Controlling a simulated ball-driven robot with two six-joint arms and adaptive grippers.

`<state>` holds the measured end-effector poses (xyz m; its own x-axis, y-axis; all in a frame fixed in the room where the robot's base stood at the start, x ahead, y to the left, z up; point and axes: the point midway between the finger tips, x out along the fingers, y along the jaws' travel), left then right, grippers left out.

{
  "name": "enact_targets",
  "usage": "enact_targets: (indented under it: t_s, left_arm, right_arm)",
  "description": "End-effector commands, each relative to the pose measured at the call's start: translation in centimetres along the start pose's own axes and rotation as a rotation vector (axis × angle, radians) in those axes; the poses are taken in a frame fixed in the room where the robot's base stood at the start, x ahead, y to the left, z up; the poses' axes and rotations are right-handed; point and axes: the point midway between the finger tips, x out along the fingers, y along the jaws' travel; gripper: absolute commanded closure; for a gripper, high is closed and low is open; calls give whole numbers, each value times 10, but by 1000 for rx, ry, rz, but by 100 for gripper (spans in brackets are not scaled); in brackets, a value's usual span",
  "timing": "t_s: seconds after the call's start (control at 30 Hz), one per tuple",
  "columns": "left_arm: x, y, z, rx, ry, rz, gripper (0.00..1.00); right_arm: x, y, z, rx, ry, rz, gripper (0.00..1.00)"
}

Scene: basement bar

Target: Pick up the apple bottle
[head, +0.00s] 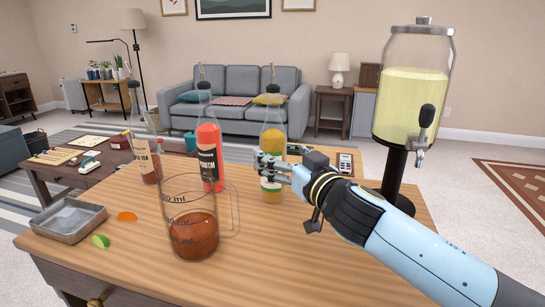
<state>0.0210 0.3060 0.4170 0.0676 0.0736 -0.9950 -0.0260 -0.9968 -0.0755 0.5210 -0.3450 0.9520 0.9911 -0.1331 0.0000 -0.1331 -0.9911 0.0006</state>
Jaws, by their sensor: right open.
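A clear bottle of yellow liquid (273,137) with a dark cap and a thin spout stands upright on the wooden counter (330,260). It may be the apple bottle, but its label is mostly hidden by my fingers and I cannot read it. My right gripper (268,167) reaches in from the right and is open. Its fingers overlap the middle of this bottle; I cannot tell if they touch it. A bottle of red liquid (209,145) and a bottle with a dark red drink (147,160) stand to the left. My left gripper is not in view.
A measuring jug (192,235) of reddish-brown liquid stands in front of the bottles. A metal tray (68,220), a lime wedge (101,241) and an orange piece (126,216) lie at left. A drink dispenser (410,100) stands at right.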

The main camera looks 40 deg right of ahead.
Motion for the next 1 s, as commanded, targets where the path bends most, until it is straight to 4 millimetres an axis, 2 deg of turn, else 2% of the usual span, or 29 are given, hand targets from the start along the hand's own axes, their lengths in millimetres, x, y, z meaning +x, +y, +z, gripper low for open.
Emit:
enact_targets:
  t_s: [0.33,0.63,1.0]
  left_arm:
    - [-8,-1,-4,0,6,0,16]
    - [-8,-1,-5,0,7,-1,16]
    - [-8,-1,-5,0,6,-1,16]
  right_arm:
    - [46,2,9,1,0,1,16]
    - [53,2,10,1,-1,-1,16]
    - [52,2,10,0,-1,-1,63]
